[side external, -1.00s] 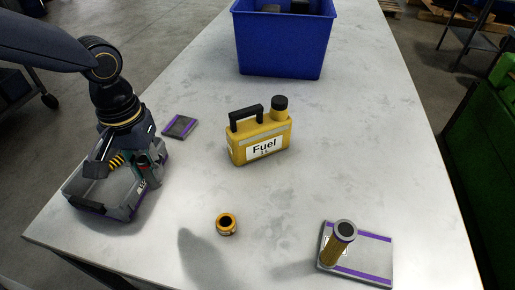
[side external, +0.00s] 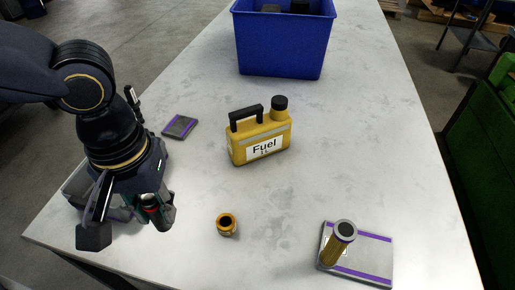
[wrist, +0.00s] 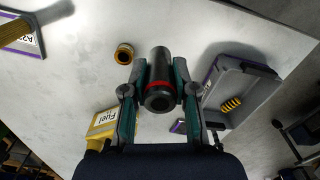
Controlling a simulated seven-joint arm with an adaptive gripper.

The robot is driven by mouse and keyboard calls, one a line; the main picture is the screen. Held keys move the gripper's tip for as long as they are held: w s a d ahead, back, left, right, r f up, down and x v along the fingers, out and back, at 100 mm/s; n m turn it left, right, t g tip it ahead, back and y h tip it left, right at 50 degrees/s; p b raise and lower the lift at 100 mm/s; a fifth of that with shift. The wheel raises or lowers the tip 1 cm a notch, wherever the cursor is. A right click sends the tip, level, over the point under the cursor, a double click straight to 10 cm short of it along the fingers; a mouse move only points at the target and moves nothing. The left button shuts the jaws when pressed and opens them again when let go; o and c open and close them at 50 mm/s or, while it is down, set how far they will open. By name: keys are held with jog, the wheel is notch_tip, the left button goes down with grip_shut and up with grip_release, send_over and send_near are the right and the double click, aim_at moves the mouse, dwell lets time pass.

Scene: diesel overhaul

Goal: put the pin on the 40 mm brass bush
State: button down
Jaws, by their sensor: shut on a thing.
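The pin, a dark grey cylinder with a red band, is held between the two fingers of my gripper in the wrist view (wrist: 160,58). In the side view the pin (side external: 151,204) is mostly hidden by a finger. My gripper (side external: 130,222) is shut on the pin, in front of the grey tray at the left. The brass bush (side external: 227,225) is a short ring with a dark bore, standing on the table to the right of my gripper and apart from it. It also shows in the wrist view (wrist: 124,54), left of the pin.
A grey tray (wrist: 262,82) holds a yellow-black striped part (wrist: 231,104). A yellow fuel can (side external: 258,143) stands behind the bush. A taller brass cylinder (side external: 339,245) stands on a purple-striped plate (side external: 372,262) at right. A small plate (side external: 180,127) and blue bin (side external: 283,45) lie farther back.

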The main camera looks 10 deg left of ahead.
jog(key=w+d+f, duration=0.4)
jog(key=w+f, duration=0.1)
jog(key=w+d+f, duration=0.2)
jog(key=w+f, duration=0.1)
jog(key=shift+w+d+f, duration=0.2)
jog(key=shift+w+d, duration=0.05)
jog(key=shift+f, duration=1.6)
jog(key=shift+f, duration=0.15)
jog(key=c, duration=0.9)
grip_release()
